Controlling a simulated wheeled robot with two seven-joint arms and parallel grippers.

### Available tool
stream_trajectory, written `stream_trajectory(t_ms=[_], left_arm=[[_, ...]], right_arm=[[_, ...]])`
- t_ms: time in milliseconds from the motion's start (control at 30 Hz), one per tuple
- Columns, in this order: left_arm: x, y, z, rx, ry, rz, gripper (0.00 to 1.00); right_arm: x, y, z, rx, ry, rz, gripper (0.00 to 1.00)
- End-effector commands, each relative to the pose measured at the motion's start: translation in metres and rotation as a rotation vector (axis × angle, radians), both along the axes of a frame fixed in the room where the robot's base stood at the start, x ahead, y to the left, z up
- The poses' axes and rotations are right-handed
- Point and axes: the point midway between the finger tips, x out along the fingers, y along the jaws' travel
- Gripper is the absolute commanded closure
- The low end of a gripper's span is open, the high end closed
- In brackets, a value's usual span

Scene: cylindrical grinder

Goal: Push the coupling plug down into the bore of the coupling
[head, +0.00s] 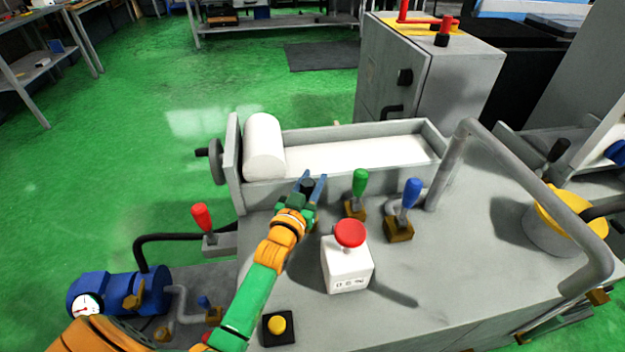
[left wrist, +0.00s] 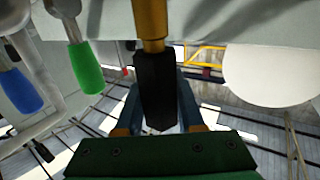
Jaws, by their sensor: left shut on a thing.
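My left gripper (head: 313,178) is above the machine top, just in front of the long trough. Its blue fingers are shut on the black grip of the coupling plug (left wrist: 155,85). In the left wrist view a brass-coloured shaft (left wrist: 151,20) runs from this grip towards the grey machine surface and out of the picture. The plug looks roughly in line with the shaft. In the head view the plug's dark top (head: 308,186) shows between the fingers. The bore of the coupling is hidden, so I cannot tell how deep the plug sits. My right gripper is not in view.
A green lever (head: 359,184) and a blue lever (head: 411,193) stand right of my gripper. A white box with a red button (head: 349,235) stands close in front. A white roller (head: 264,146) lies in the trough behind. A bent grey pipe (head: 452,160) rises at right.

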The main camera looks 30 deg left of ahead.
Motion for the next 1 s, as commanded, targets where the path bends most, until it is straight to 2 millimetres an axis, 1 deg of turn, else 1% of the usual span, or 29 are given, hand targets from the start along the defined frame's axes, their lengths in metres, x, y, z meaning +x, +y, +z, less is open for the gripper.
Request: stream_trajectory(t_ms=[1000], left_arm=[[0.000,0.000,-0.027,0.000,-0.001,0.000,1.00]], right_arm=[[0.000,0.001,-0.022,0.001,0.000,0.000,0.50]])
